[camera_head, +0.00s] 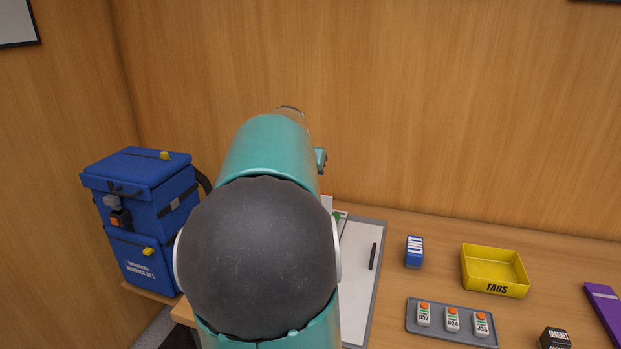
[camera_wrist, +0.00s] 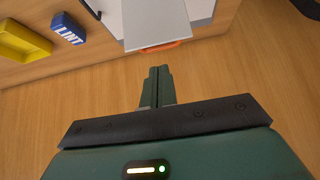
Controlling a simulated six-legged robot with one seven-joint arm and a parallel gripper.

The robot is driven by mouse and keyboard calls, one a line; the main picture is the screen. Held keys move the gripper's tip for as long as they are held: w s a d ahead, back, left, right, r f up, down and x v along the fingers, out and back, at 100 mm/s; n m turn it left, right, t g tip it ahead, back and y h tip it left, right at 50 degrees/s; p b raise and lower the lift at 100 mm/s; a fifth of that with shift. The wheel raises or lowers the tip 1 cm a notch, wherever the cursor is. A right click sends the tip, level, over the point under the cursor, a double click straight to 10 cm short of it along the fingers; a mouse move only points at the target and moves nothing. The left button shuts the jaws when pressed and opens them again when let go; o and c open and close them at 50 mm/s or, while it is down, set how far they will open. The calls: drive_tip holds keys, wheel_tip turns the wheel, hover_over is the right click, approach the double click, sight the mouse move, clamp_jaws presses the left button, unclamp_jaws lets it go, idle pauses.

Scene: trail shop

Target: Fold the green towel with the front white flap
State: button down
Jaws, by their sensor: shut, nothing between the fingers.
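My gripper (camera_wrist: 157,88) shows in the wrist view with its two green fingers together and nothing between them. A pale grey-white flap (camera_wrist: 156,20) with an orange strip (camera_wrist: 160,46) along its near edge is just ahead of the fingertips, apart from them in the picture. It lies over a white board with a grey edge. In the head view my arm hides the gripper and most of this white board (camera_head: 358,285). A small green patch (camera_head: 337,217) shows beside the arm; I cannot tell whether it is the towel. No green towel is clearly visible.
A black pen (camera_head: 373,256) lies on the board. To its right are a blue lint box (camera_head: 414,252), a yellow tags tray (camera_head: 492,270), a grey tray (camera_head: 412,327) with 3 tags, a dark box (camera_head: 554,340) and a purple item (camera_head: 604,308). A blue backpack (camera_head: 150,215) stands left.

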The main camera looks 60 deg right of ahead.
drive_tip(key=x, duration=0.8)
drive_tip(key=shift+w, duration=0.1)
drive_tip(key=d+f+y, duration=0.1)
drive_tip(key=d, duration=0.5)
drive_tip(key=shift+w+f+y, duration=0.2)
drive_tip(key=shift+w+y, duration=0.1)
drive_tip(key=shift+w, duration=0.2)
drive_tip(key=shift+d, duration=0.1)
drive_tip(key=d+v, duration=0.1)
drive_tip(key=v, duration=0.8)
drive_tip(key=shift+w+r, duration=0.15)
drive_tip(key=shift+r, duration=0.6)
